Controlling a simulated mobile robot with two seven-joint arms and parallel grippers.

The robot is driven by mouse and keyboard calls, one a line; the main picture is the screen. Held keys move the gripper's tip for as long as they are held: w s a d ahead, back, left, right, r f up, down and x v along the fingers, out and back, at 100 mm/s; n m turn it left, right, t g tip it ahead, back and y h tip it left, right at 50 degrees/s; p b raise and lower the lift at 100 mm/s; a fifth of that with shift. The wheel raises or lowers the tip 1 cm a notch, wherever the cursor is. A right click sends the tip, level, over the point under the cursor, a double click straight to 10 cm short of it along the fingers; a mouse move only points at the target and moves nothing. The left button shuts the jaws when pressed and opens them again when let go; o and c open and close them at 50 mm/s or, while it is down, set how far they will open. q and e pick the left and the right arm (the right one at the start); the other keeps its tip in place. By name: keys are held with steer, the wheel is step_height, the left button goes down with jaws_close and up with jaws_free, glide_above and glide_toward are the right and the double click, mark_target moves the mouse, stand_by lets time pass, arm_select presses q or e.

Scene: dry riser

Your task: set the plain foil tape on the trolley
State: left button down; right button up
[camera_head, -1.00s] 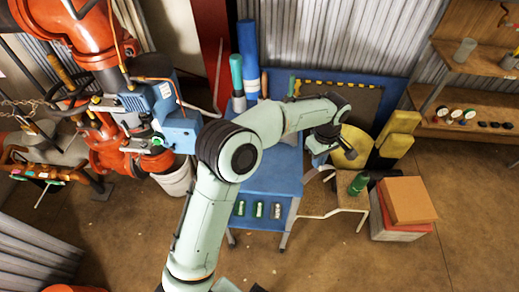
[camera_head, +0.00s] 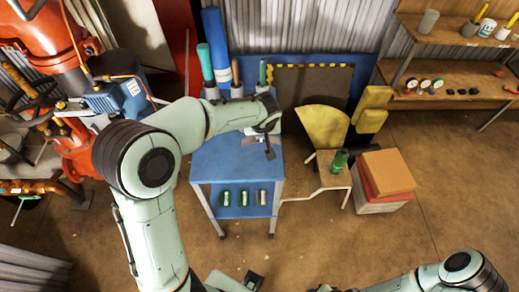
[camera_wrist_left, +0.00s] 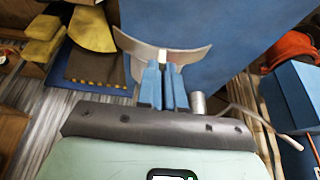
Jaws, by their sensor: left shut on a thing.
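The trolley (camera_head: 222,165) is a blue cart with a bare-looking top, left of centre in the head view. Its blue top (camera_wrist_left: 235,30) also fills much of the left wrist view. My left gripper (camera_head: 268,146) is over the trolley's right part. In the wrist view its blue fingers (camera_wrist_left: 164,70) are shut on a silvery curved band (camera_wrist_left: 190,57), which looks like the foil tape. No print shows on it. Its gap to the trolley top is hard to tell.
The trolley's lower shelf holds two green cans (camera_head: 226,198) and a silvery one (camera_head: 262,197). Upright tubes (camera_head: 215,45) stand at its back. A yellow-backed chair (camera_head: 322,127) with a green bottle (camera_head: 340,160) and stacked boxes (camera_head: 387,172) stand to its right. Red pipework (camera_head: 40,75) is left.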

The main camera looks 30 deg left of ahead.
arm_select(q)
step_height(320, 180, down, 9)
steer(key=shift+f+b, duration=0.2)
steer(key=shift+b, duration=0.15)
steer(key=c, duration=1.3)
jaws_free()
steer(key=shift+r, duration=0.1)
